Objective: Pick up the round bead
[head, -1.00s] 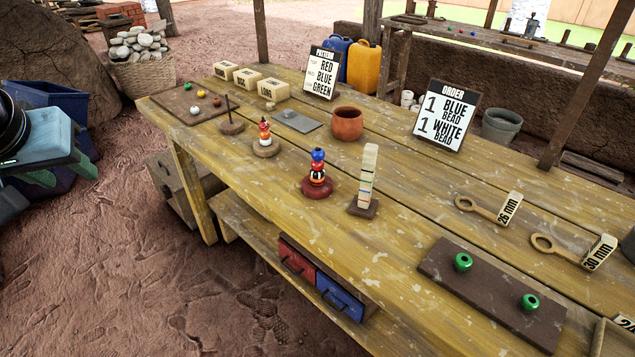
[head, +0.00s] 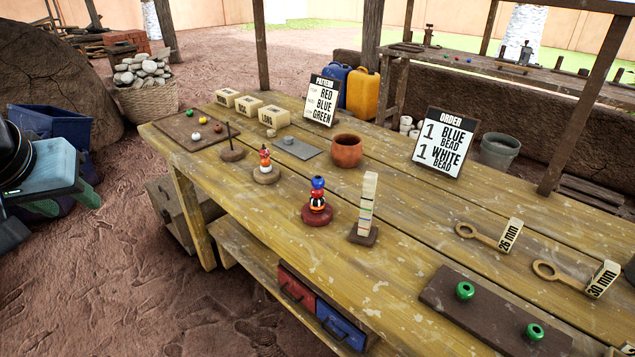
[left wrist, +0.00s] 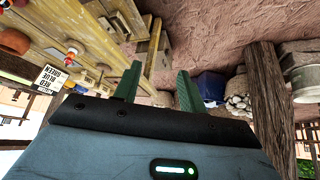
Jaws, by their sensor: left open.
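Two green beads, one (head: 465,290) and another (head: 535,331), sit apart on a dark board (head: 490,316) at the front right of the table. Several small beads, including a white one (head: 195,136) and a red one (head: 217,128), lie on a brown board (head: 178,128) at the table's far left. A small grey piece (head: 289,139) is on a grey plate (head: 302,150). I cannot tell which is the round bead. My left gripper (head: 50,200) is at the left edge, off the table; the left wrist view shows its fingers (left wrist: 158,88) apart and empty. My right gripper is not in view.
The wooden table (head: 420,240) also holds bead stacks on stands (head: 317,205), a striped upright gauge (head: 367,205), a clay pot (head: 346,150), an order sign (head: 445,143), a pattern sign (head: 322,100) and ring gauges (head: 486,236). Bare ground lies left of the table.

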